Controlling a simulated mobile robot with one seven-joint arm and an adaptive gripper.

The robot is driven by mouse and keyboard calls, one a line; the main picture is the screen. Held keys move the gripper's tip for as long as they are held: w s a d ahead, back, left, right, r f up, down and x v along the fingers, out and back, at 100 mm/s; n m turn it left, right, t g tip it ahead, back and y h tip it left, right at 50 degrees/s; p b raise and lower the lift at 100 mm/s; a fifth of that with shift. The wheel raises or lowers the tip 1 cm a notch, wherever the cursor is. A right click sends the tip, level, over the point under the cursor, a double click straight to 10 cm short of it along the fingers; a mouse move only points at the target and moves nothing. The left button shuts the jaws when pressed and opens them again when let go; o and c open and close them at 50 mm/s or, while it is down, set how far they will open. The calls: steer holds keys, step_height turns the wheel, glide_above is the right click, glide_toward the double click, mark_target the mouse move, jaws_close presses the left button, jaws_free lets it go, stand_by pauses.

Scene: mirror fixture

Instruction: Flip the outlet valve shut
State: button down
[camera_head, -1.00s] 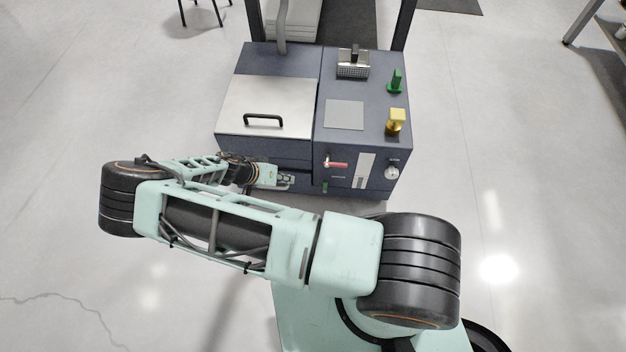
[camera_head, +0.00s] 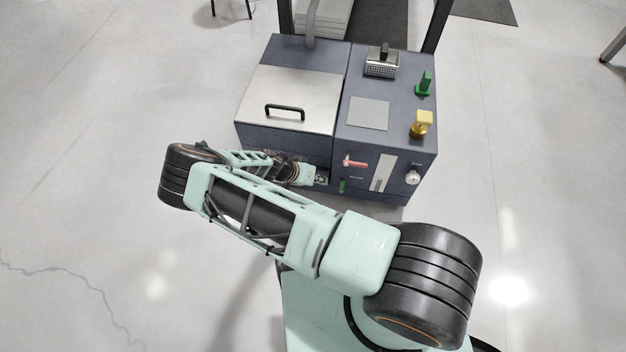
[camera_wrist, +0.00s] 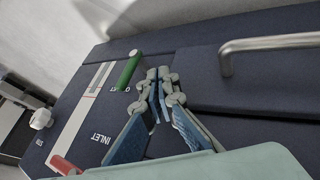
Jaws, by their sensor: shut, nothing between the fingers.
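The outlet valve has a green lever (camera_wrist: 128,70) on the machine's dark front panel; it also shows in the head view (camera_head: 342,186), small and hanging downward below the red lever. The label beside it is partly covered in the wrist view. My gripper (camera_wrist: 158,76) is shut and empty, its fingertips just beside the green lever on the side of the metal handle. A narrow gap seems to show between them, but contact is hard to judge. In the head view my gripper (camera_head: 322,178) is low at the front panel, left of the lever.
The inlet valve's red lever (camera_head: 355,163) sits above the green one; it also shows at the wrist view's lower edge (camera_wrist: 65,165). A white knob (camera_head: 412,177) is at the panel's right. A metal bar handle (camera_wrist: 268,43) lies beyond my gripper.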

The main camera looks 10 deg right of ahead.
mark_target(342, 186)
steer(key=shift+s+d, duration=0.3)
steer(key=shift+d, duration=0.65)
steer(key=shift+s+d, duration=0.3)
steer(key=shift+d, duration=0.65)
steer(key=shift+r, duration=0.15)
steer(key=shift+d+y+p, duration=0.15)
steer(key=shift+y+p, duration=0.2)
steer(key=shift+y, duration=0.15)
steer(key=shift+s+d+r+m+t+y+p, duration=0.1)
steer(key=shift+d+m+t+y+p, duration=0.1)
steer(key=shift+y+p, duration=0.3)
steer(key=shift+s+d+r+m+t+y+p, duration=0.1)
steer(key=shift+m+t+y+p, duration=0.1)
steer(key=shift+y+p, duration=0.25)
